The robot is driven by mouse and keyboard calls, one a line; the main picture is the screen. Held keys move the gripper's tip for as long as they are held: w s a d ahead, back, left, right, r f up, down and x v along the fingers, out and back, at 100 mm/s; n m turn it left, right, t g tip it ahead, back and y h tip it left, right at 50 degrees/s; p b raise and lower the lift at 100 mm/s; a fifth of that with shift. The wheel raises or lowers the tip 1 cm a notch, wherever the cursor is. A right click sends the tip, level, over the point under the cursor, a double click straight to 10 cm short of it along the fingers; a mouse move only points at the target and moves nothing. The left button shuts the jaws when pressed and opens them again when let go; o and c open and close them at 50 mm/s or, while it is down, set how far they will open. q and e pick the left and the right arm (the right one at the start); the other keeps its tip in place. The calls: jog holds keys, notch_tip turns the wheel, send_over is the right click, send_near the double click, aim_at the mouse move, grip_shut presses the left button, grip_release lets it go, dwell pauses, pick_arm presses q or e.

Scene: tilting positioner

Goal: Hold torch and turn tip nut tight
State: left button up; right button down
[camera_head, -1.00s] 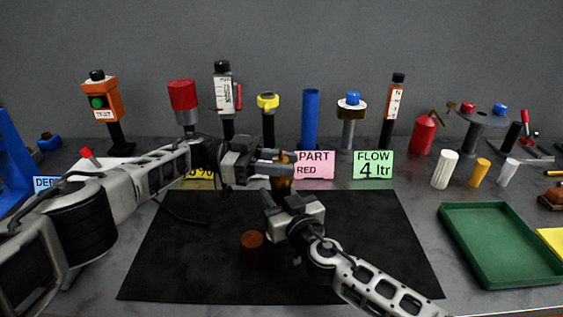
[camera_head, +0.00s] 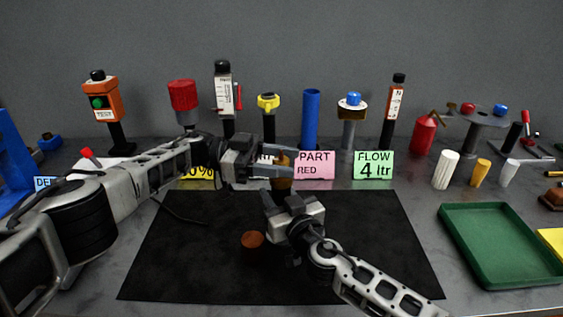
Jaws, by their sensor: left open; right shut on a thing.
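My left gripper (camera_head: 284,164) is open, with its fingers pointing right above the back edge of the black mat. A small brass-brown piece (camera_head: 283,184) shows just below and between its fingers; I cannot tell whether they touch it. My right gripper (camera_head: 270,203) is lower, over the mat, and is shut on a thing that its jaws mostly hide. The brown piece stands just above the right jaws and may be the tip end of the torch. The rest of the torch and the nut cannot be made out clearly.
A copper-brown round piece (camera_head: 252,240) is on the black mat (camera_head: 390,260), left of my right gripper. A green tray (camera_head: 500,281) lies at the right. Bottles, gauges and a blue tube (camera_head: 310,118) stand along the back behind the label cards. The mat's left part is mostly clear.

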aim_at(282, 159)
pick_arm(q)
notch_tip(282, 159, up, 10)
jog(key=shift+f, duration=0.2)
jog(key=shift+f, duration=0.1)
